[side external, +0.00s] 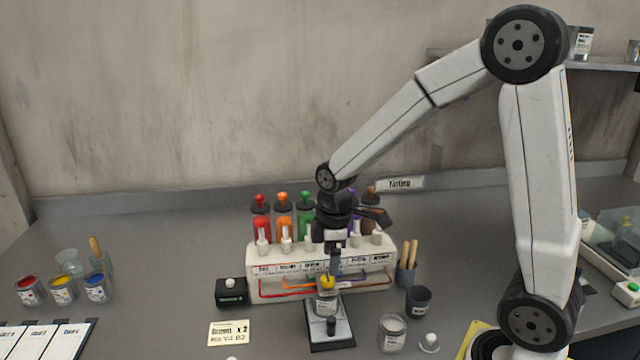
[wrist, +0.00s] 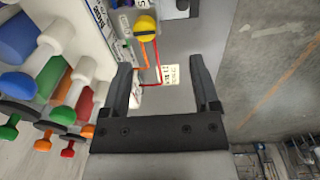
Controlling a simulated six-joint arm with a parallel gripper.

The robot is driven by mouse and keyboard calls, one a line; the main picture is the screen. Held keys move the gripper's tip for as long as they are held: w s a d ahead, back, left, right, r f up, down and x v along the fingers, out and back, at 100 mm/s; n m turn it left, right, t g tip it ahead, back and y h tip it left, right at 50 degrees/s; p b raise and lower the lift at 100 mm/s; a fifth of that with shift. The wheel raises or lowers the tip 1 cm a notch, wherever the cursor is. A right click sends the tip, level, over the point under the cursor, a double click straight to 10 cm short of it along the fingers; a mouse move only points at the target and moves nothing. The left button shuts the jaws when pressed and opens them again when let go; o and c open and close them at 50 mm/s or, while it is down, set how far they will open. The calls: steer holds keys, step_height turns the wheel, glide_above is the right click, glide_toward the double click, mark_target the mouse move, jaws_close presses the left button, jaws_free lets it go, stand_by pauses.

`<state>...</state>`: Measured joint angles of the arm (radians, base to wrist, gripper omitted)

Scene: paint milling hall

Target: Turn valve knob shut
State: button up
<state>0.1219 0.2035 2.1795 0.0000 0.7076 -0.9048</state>
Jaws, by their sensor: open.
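A paint rack (side external: 255,290) stands mid-table with coloured knobs on top: red (side external: 259,199), orange (side external: 282,197), green (side external: 305,197) and others partly hidden behind my arm. White spouts (side external: 286,242) line its front. A yellow knob (side external: 327,282) shows low in front of the rack, and also in the wrist view (wrist: 146,28), beyond my fingertips. My gripper (side external: 335,268) points down just above it, and its open, empty fingers show in the wrist view (wrist: 161,75). Which knob is the valve in question, and its turn position, I cannot tell.
A dark stand (side external: 330,335) with a small container sits below my gripper. A black box (side external: 231,292) and a note card (side external: 228,333) lie to its left. A dark cup (side external: 418,301) and a jar (side external: 392,333) stand right. Paint cans (side external: 63,290) are far left, with clear table between.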

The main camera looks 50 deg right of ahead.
mark_target(328, 278)
steer(key=shift+w+d+r+n+g, duration=0.2)
steer(key=shift+w+d+n, duration=0.25)
steer(key=shift+n, duration=0.2)
steer(key=shift+w+d+r+n+g, duration=0.1)
steer(key=shift+w+d+r+n, duration=0.15)
steer(key=shift+w+n, duration=0.3)
steer(key=shift+s+f, duration=0.1)
steer(key=shift+f, duration=3.9)
steer(key=shift+c, duration=0.2)
jaws_close()
